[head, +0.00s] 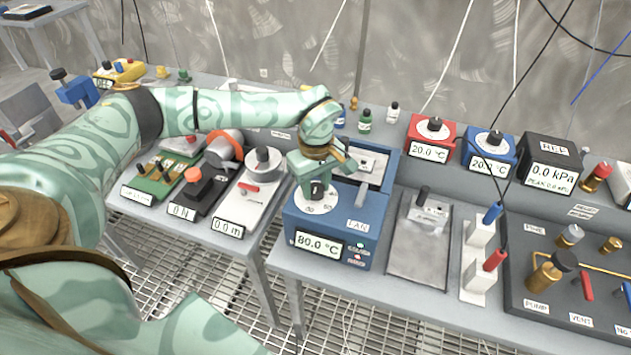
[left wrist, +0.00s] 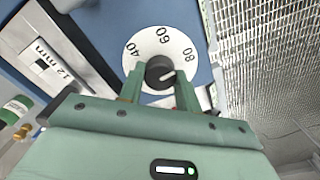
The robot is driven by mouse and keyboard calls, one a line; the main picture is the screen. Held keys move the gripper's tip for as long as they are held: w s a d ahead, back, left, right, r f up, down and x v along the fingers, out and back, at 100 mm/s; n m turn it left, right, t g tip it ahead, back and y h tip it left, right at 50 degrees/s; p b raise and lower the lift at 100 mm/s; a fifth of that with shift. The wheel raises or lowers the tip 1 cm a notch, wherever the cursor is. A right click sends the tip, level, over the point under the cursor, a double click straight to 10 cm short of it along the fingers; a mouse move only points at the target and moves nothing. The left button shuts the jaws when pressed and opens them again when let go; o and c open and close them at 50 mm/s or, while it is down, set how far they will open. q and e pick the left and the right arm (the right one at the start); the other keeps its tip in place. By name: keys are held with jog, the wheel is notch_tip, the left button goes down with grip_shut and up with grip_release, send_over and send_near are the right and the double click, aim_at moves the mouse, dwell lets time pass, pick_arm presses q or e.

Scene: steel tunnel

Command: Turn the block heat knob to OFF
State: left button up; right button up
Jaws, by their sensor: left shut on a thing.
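The block heat knob (left wrist: 159,73) is a black knob on a white dial (left wrist: 143,46) with marks 40, 60 and 80. In the head view the dial (head: 318,205) is on top of a blue heater unit (head: 362,233), whose display (head: 318,243) reads 80.0 °C. My left gripper (left wrist: 160,82) is shut on the knob, one finger on each side. In the head view the left gripper (head: 317,187) comes down over the dial and hides part of it. The knob's white pointer line points toward the 80 side. My right gripper is not in view.
A fan switch area (head: 358,226) and small buttons are on the unit. A red unit (head: 430,137) and a blue unit (head: 487,151) stand behind right, each showing 20.0 °C. A grey plate (head: 418,262) lies to the right. A 0.0 m device (head: 246,203) stands to the left.

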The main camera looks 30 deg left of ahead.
pick_arm(q)
jog(key=n+p, duration=0.2)
jog(key=n, duration=0.1)
jog(key=shift+r+p, duration=0.25)
jog(key=shift+p, duration=0.05)
jog(key=n+p, duration=0.3)
jog(key=n, duration=0.1)
jog(key=shift+n, duration=0.4)
jog(key=n+p, duration=0.2)
jog(key=n, duration=0.2)
jog(key=shift+n, duration=0.3)
jog(key=n+p, duration=0.3)
jog(key=n, duration=0.2)
jog(key=n+p, duration=0.2)
jog(key=n, duration=0.2)
jog(key=shift+w, duration=0.1)
jog(key=n+p, duration=0.2)
jog(key=n, duration=0.2)
jog(key=shift+n+p, duration=0.3)
jog(key=shift+p, duration=0.05)
jog(key=n+p, duration=0.2)
jog(key=n, duration=0.2)
jog(key=shift+f+n+p, duration=0.1)
jog(key=shift+n+p, duration=1.05)
jog(key=shift+n, duration=1.05)
jog(key=shift+a, duration=0.1)
